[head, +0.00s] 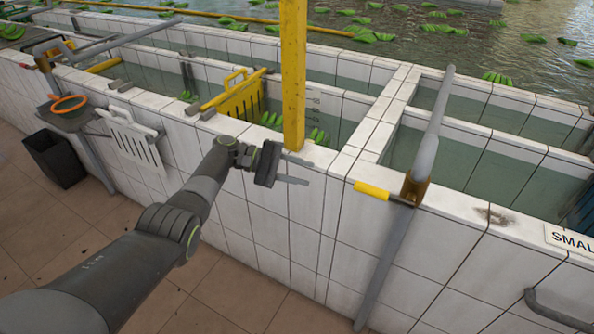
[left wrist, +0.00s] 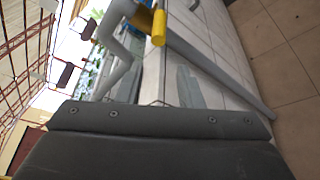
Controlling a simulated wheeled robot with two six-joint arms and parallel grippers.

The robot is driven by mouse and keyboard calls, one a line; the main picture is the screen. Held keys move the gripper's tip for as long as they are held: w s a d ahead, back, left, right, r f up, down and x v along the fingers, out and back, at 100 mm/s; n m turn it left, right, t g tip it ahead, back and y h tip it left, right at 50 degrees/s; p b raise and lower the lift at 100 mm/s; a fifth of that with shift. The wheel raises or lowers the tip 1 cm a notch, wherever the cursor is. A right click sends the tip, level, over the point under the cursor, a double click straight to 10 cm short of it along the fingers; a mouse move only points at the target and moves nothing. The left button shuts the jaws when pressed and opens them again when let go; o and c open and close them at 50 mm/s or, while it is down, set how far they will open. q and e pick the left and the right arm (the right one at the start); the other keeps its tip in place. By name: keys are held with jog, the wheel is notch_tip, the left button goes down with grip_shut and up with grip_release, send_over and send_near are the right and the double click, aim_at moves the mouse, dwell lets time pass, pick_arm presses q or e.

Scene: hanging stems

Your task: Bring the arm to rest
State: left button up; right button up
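My left arm reaches in from the lower left in the head view. Its dark gripper (head: 301,172) is in front of the white tiled wall, just below the rim and near the foot of the yellow post. The two thin grey fingers are apart, with nothing between them. The left wrist view shows the dark gripper body across the bottom, with the spread fingers (left wrist: 158,84) beyond it. My right arm and right gripper are in neither view.
The tiled basin wall (head: 285,205) runs across the scene. A yellow post (head: 293,80) stands close to the gripper. To the right is a grey pipe with a yellow handle (head: 371,190), also in the wrist view (left wrist: 159,27). The tiled floor (head: 215,295) in front is clear.

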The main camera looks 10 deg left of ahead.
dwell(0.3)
pick_arm(q)
jog(key=s+a+f+n+t+y, duration=0.1)
jog(key=s+a+f+y, duration=0.15)
jog(key=f, duration=0.75)
jog(key=s+a+f+n+t+y, duration=0.1)
jog(key=s+a+f+n+y, duration=0.15)
jog(key=f, duration=0.75)
jog(key=s+a+f+y, duration=0.2)
jog(key=s+a+f, duration=0.2)
jog(key=s+f, duration=0.45)
jog(key=s+a+f+y, duration=0.3)
jog(key=s+a+f, duration=0.15)
jog(key=f, duration=0.65)
jog(key=s+a+f+m+y, duration=0.2)
jog(key=s+a+f, duration=0.1)
jog(key=s, duration=1)
jog(key=s+a+f+m+y, duration=0.2)
jog(key=s+f, duration=0.4)
jog(key=s, duration=0.7)
jog(key=s+a+f+m+y, duration=0.2)
jog(key=s+a+f+m, duration=0.2)
jog(key=s, duration=0.9)
jog(key=shift+s+a+f+y, duration=0.4)
jog(key=shift+a+f, duration=0.35)
jog(key=shift+a, duration=0.35)
jog(key=shift+m, duration=0.25)
